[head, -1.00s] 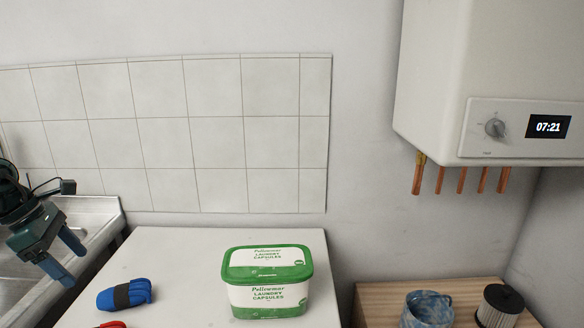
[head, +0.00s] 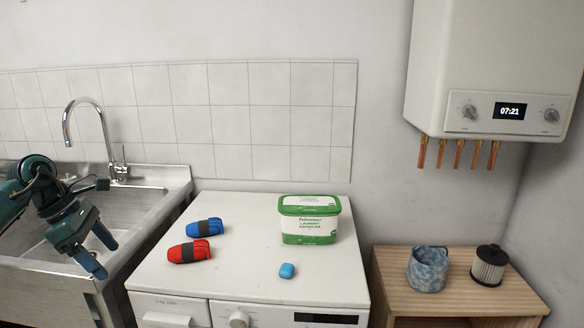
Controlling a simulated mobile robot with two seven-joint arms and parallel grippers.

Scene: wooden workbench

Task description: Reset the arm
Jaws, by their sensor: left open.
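My left gripper (head: 97,254) is at the left of the head view, above the front of the metal sink. Its two blue fingers point down and to the right, apart from each other, with nothing between them. It is left of the white washing machine top and touches none of the things on it. My right gripper is not in view.
The sink (head: 150,205) has a tall tap (head: 118,170). A wooden cabinet (head: 450,290) holds a blue patterned pot (head: 427,270) and a filter (head: 489,266).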

